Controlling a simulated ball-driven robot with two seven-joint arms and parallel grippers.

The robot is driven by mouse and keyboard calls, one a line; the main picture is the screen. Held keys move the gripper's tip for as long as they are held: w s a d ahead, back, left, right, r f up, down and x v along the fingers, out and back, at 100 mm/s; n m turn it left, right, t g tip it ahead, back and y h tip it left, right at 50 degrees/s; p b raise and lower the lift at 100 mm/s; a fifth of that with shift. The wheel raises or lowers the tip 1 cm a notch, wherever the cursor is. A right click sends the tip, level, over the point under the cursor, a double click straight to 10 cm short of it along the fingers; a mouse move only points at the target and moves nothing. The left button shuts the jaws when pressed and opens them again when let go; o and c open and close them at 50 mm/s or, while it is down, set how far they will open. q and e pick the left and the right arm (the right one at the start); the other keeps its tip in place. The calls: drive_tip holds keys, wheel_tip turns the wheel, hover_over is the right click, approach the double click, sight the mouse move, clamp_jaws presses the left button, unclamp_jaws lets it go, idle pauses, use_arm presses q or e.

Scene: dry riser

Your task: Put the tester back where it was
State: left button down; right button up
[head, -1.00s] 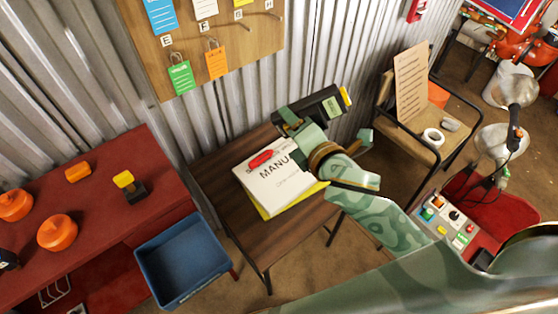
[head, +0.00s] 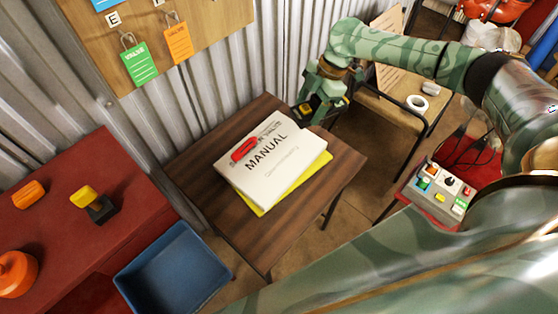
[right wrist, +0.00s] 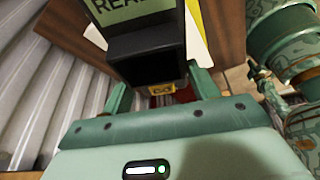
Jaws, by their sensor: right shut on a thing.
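The tester (head: 308,108) is dark with a yellow part. In the head view it is at the far right corner of the wooden table (head: 215,213), mostly hidden by my right gripper (head: 320,88). In the right wrist view the tester (right wrist: 147,50) is a black box with a green screen whose letters are cut off at the top. My right gripper (right wrist: 163,90) is shut on it, a finger at each side. I cannot tell whether the tester touches the table. My left gripper is not in view.
A white manual (head: 285,165) with a red item (head: 244,149) lies on a yellow folder (head: 258,209) on the table. A blue bin (head: 150,285) and red bench (head: 85,205) stand left, a chair (head: 400,113) right. The corrugated wall (head: 235,75) is close behind.

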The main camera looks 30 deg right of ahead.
drive_tip(key=shift+r, duration=0.15)
drive_tip(key=a+f, duration=0.3)
drive_tip(key=a, duration=0.1)
drive_tip(key=a+f+b, duration=0.1)
drive_tip(key=a+f, duration=0.1)
drive_tip(key=a, duration=0.2)
drive_tip(key=s+a+f+b, duration=0.1)
drive_tip(key=a+f, duration=0.2)
drive_tip(key=a, duration=0.1)
drive_tip(key=shift+a+f, duration=0.2)
drive_tip(key=shift+f, duration=0.15)
drive_tip(key=shift+s+a+f+b, duration=0.1)
drive_tip(key=shift+a+f+b, duration=0.1)
drive_tip(key=shift+b, duration=0.1)
drive_tip(key=f, duration=0.1)
drive_tip(key=f+b, duration=0.1)
drive_tip(key=f, duration=0.1)
drive_tip(key=shift+a+f+b, duration=0.25)
drive_tip(key=shift+f+b, duration=0.05)
drive_tip(key=shift+f, duration=0.05)
drive_tip(key=o, duration=1.1)
drive_tip(key=shift+o, duration=0.2)
